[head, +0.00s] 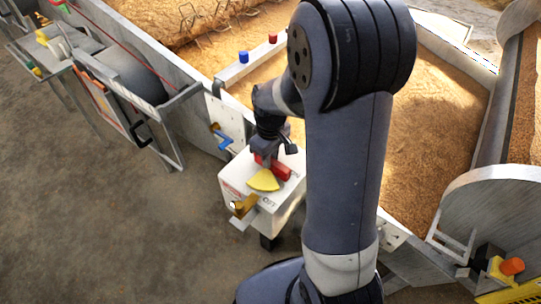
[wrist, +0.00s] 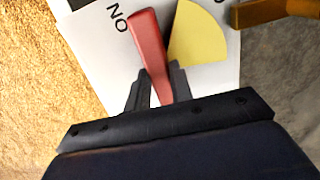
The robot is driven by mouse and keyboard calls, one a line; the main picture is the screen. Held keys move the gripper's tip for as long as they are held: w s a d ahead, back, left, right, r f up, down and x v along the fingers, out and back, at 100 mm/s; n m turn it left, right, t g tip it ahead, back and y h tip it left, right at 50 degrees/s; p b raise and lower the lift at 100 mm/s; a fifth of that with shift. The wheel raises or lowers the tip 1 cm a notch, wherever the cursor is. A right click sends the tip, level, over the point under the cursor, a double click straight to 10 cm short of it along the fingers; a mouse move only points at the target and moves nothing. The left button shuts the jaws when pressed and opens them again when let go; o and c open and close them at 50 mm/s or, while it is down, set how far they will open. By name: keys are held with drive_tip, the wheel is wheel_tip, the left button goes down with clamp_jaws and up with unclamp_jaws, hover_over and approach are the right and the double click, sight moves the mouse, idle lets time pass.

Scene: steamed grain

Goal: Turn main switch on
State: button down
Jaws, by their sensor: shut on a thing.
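The main switch is a red lever (head: 281,170) on top of a white box (head: 228,178), with a yellow sector (head: 263,181) beside it. The letters ON and OFF are printed on the box. In the wrist view, the red lever (wrist: 148,42) lies between the ON print and the yellow sector (wrist: 198,38), with its free end close to ON. My gripper (wrist: 160,84) has one finger on each side of the lever and is shut on it. In the head view, my gripper (head: 266,157) comes down on the lever from above, and my arm hides part of the box's surroundings.
A brass-coloured part (head: 243,206) sticks out at the box's front edge. A blue handle (head: 221,140) is on the panel to the left. A rail with a blue and a red button (head: 272,38) runs behind, by the grain bed (head: 440,110). Bare floor (head: 120,220) lies at left.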

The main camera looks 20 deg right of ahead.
drive_tip(key=shift+n, duration=0.3)
drive_tip(key=c, duration=1.2)
unclamp_jaws()
drive_tip(key=shift+c, duration=0.2)
wheel_tip(320, 180, up, 11)
drive_tip(key=p, duration=0.2)
drive_tip(key=shift+f, duration=0.15)
wheel_tip(320, 180, down, 11)
drive_tip(key=shift+r+b, duration=0.2)
drive_tip(key=shift+b, duration=0.8)
drive_tip(key=shift+f, duration=0.15)
drive_tip(key=shift+m, duration=0.4)
